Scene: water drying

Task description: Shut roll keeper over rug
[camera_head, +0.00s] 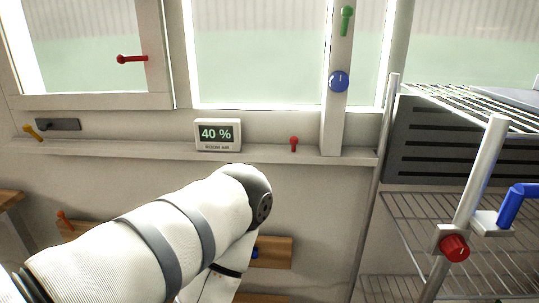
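I cannot make out the rug or its roll keeper in the head view. A wooden board (276,252) on the wall below the sill is partly covered by my white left arm. A small blue part shows at the arm's edge, and an orange peg (64,220) stands at the board's left end. I cannot tell whether these belong to the keeper. My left arm comes in from the lower left, bends at the middle and runs down out of the picture. Neither gripper shows.
A window with a red handle (131,59) is above a sill (130,149). A room air display (218,135) reading 40 % and a red peg (294,143) are there. A wire rack with a red knob (454,248) and blue handle (511,207) fills the right side.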

